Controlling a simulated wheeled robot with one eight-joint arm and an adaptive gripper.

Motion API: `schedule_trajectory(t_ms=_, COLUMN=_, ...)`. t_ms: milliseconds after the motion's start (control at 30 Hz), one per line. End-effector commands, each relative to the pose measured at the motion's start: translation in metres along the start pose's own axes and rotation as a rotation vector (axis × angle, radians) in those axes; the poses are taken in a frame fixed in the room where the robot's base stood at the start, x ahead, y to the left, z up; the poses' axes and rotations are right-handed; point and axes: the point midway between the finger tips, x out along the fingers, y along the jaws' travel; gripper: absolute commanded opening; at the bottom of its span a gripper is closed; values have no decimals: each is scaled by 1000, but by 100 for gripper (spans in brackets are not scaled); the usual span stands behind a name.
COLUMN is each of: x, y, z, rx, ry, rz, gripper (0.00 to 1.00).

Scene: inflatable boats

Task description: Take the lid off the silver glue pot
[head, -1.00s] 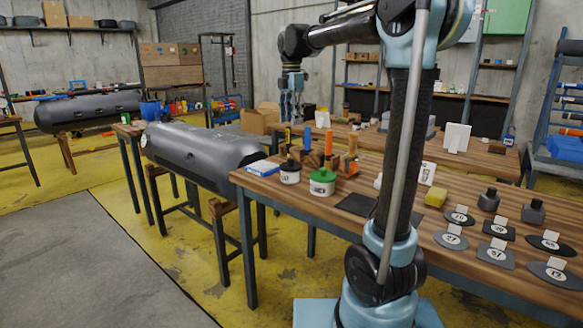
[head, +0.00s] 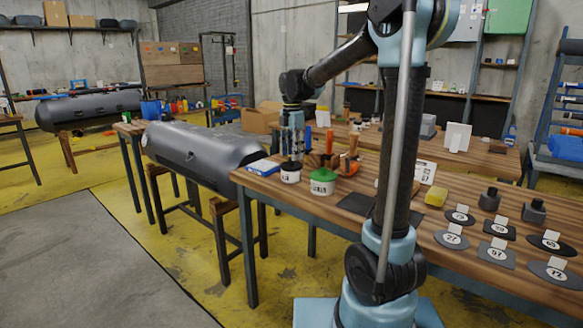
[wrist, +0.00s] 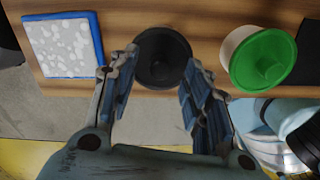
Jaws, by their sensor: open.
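A pot with a black lid (head: 290,167) stands near the left end of the wooden table; its pale body with a label (head: 290,177) shows below the lid. In the wrist view the black lid (wrist: 163,57) lies between my finger tips. My gripper (head: 291,154) points down over this pot, with its fingers open and spread on either side of the lid; I cannot tell whether they touch it. A second pot with a green lid (head: 322,174) stands just to the right; its green lid (wrist: 264,60) shows in the wrist view too. I cannot tell for certain which body is silver.
A blue-edged speckled piece (wrist: 62,45) lies left of the black-lidded pot. Tools with orange handles (head: 329,140) stand close behind the pots. A dark mat (head: 356,203) and a yellow sponge (head: 435,195) lie further right. The table's front edge is close to the pots.

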Motion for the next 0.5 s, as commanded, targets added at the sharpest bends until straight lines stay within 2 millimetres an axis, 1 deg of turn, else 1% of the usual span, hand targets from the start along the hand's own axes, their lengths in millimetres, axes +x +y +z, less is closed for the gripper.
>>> schedule_trajectory(t_ms=33, x=7, y=0, z=-1, rx=-1, ry=0, rz=0, gripper=44)
schedule_trajectory(t_ms=100, x=15, y=0, z=-1, rx=0, ry=0, rz=0, gripper=44)
schedule_trajectory(t_ms=200, x=23, y=0, z=-1, rx=0, ry=0, rz=0, gripper=44)
schedule_trajectory(t_ms=467, x=26, y=0, z=-1, rx=0, ry=0, rz=0, gripper=44)
schedule_trajectory(t_ms=500, x=26, y=0, z=-1, rx=0, ry=0, rz=0, gripper=42)
